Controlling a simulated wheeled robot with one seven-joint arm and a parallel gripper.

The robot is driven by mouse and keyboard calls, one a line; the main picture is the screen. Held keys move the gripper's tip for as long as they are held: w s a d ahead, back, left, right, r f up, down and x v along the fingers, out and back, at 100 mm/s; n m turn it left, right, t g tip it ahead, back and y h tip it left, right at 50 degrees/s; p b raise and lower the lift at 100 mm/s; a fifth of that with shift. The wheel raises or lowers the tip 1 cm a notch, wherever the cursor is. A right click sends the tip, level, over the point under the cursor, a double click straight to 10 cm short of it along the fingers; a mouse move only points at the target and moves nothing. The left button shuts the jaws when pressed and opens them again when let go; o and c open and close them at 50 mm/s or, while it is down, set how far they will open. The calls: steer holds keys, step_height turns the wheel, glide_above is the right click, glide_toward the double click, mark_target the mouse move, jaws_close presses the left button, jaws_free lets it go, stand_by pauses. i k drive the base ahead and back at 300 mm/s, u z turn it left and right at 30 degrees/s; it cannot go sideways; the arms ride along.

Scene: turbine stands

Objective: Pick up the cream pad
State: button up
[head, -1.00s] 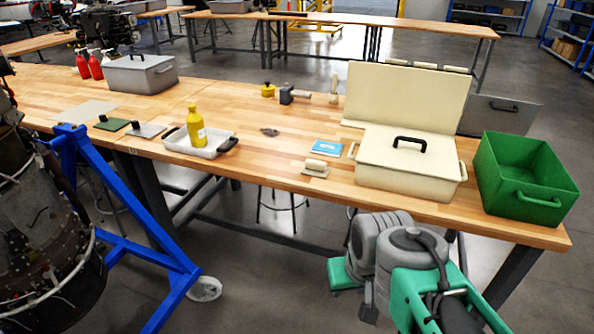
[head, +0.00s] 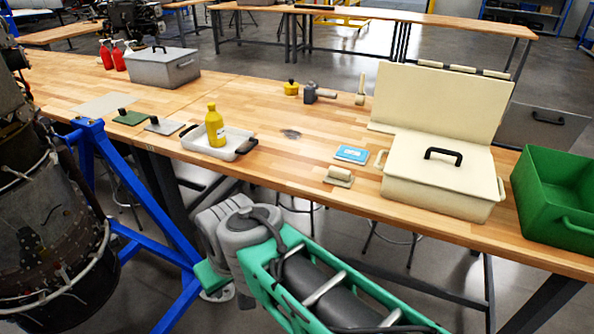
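My gripper is not in view; only grey and green links of my arm show, below and in front of the bench and apart from the pad.
The cream box (head: 435,192) and a green bin (head: 552,205) stand on the right. The blue booklet (head: 351,154) lies behind the pad. A white tray (head: 238,148) with a yellow bottle (head: 215,128) is left. A blue turbine stand (head: 150,225) is at front left.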

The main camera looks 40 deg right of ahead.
mark_target(336, 176)
steer(key=z, duration=0.2)
steer(key=i, duration=1)
steer(key=z, duration=0.75)
